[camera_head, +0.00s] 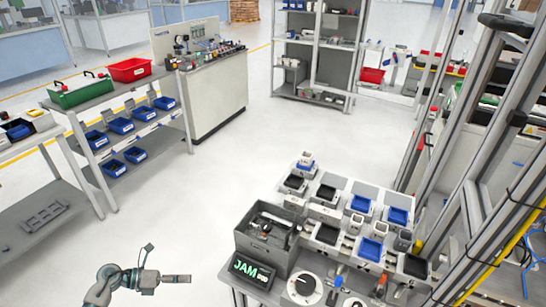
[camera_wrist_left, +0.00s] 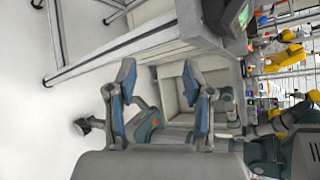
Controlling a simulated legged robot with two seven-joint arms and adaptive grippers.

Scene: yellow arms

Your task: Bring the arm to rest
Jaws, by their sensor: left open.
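My left gripper (camera_head: 183,279) is at the lower left of the head view, held over the open floor to the left of the workbench. In the left wrist view its two blue-padded fingers (camera_wrist_left: 157,85) stand apart with nothing between them. A pale box-like structure shows behind the fingers there; I cannot tell what it is. My right gripper is not in view.
The workbench (camera_head: 226,279) carries a grey bin (camera_head: 262,245), a JAM display (camera_head: 252,270) and several small trays. A shelf rack with blue bins (camera_head: 122,125) stands at left. A metal frame rises at right. The middle floor is clear.

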